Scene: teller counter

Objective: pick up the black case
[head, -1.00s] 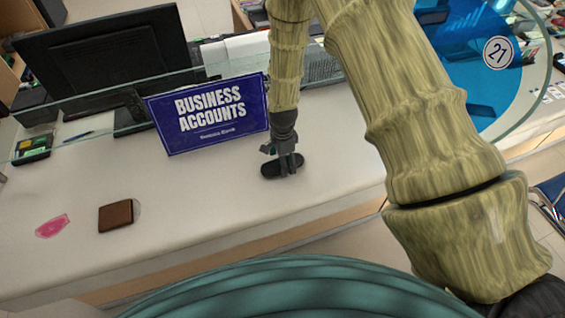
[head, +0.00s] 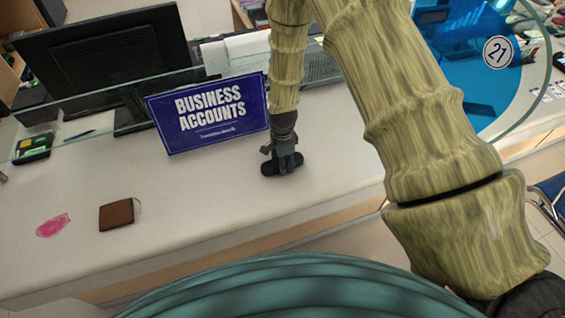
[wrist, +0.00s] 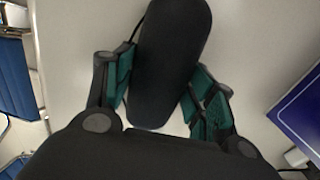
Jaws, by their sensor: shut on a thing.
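The black case (head: 271,166) is a small dark oblong on the counter, just right of and below the blue sign in the head view. My gripper (head: 283,164) is over it, pointing down, and partly hides it. In the wrist view the case (wrist: 170,60) runs lengthwise between the green-padded fingers of my gripper (wrist: 163,90), one on each side. The gripper is shut on the case. I cannot tell whether the case is clear of the counter.
The blue "Business Accounts" sign (head: 205,112) and the glass screen (head: 80,100) stand close behind on the left. A brown wallet (head: 116,215) and a pink item (head: 53,225) lie left on the counter (head: 190,200). The counter's front edge is near.

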